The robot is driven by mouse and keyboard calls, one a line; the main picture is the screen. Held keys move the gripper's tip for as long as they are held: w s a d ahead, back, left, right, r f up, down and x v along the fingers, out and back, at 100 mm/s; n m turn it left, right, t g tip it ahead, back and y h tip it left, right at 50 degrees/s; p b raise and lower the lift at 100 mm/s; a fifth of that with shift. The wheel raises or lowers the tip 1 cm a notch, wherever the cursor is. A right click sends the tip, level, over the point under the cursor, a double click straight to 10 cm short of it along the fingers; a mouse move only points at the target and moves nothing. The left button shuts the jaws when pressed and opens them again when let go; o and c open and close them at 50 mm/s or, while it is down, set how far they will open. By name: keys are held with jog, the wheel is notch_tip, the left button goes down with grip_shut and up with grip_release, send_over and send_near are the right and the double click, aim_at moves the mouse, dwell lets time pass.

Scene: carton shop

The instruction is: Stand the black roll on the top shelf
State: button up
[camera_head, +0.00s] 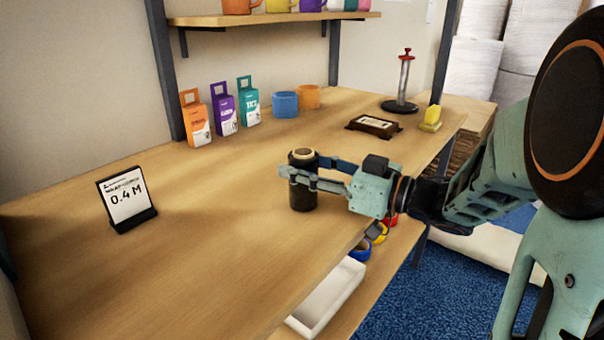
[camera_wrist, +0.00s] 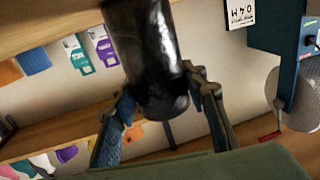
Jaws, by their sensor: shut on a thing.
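The black roll (camera_head: 303,192), with a pale core at its top end, is upright at the front right of the worktop. My gripper (camera_head: 300,172) is shut around its upper part from the right. I cannot tell whether its base touches the wood. In the wrist view, which appears upside down, the glossy black roll (camera_wrist: 148,45) sits between the two fingers (camera_wrist: 163,108). The top shelf (camera_head: 215,20) is on the wall at the back, with several coloured mugs on it; its upper part is cut off by the frame.
A sign (camera_head: 127,199) stands at left. A dark framed plaque (camera_head: 374,126), a red-topped holder (camera_head: 404,82) and a yellow block (camera_head: 431,119) are at right. The middle worktop is clear.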

jog(key=shift+r, duration=0.1)
jog(key=shift+f, duration=0.2)
jog(key=o, duration=1.3)
jog(key=shift+o, duration=0.2)
jog(key=shift+f+b, duration=0.15)
jog(key=shift+b, duration=0.15)
